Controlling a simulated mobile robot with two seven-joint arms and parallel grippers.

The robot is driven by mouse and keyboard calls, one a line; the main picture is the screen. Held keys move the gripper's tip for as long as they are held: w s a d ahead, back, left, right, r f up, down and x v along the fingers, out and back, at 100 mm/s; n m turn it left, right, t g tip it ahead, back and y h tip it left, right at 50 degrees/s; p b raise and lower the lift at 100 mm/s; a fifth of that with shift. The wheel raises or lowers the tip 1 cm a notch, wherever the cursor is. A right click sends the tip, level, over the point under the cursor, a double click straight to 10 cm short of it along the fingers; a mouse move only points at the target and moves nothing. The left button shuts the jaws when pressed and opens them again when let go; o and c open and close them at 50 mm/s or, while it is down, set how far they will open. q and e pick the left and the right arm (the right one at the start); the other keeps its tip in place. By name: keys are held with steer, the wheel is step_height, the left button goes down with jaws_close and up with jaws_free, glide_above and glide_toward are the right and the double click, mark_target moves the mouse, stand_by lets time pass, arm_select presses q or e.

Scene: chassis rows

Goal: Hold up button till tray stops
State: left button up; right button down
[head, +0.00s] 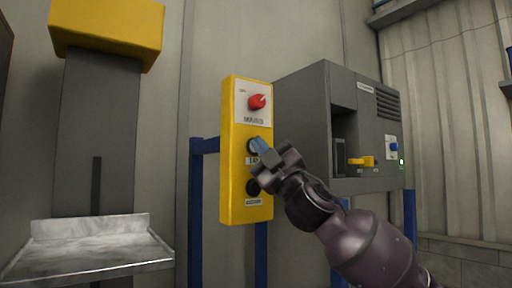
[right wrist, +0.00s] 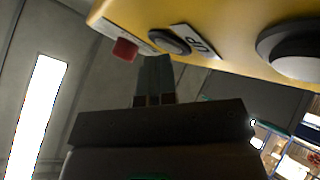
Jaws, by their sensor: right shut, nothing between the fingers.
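The yellow control box (head: 232,150) holds a dark up button (head: 250,146) in its middle, partly hidden by my right gripper (head: 259,145). The right gripper is shut and empty, its fingertips in front of that button. In the right wrist view the closed fingers (right wrist: 155,68) end close to the up button (right wrist: 168,42), beside the "UP" label (right wrist: 196,41). I cannot tell whether they touch or press it. The metal tray (head: 90,249) is low at the left, below a grey column with a yellow top. My left gripper is not in view.
A red knob (head: 257,101) sits above the up button and a second dark button (head: 252,187) below it. A grey machine (head: 312,120) with a yellow handle (head: 362,161) stands close to the right. Blue posts (head: 197,220) stand under and beside the box.

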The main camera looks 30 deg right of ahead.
stand_by(0.4)
steer(key=shift+s+d, duration=0.1)
steer(key=shift+s, duration=0.7)
steer(key=shift+s+b, duration=0.1)
steer(key=shift+b, duration=0.2)
steer(key=s+b, duration=0.1)
steer(key=s, duration=0.3)
steer(key=shift+s+d, duration=0.15)
steer(key=shift+s, duration=0.25)
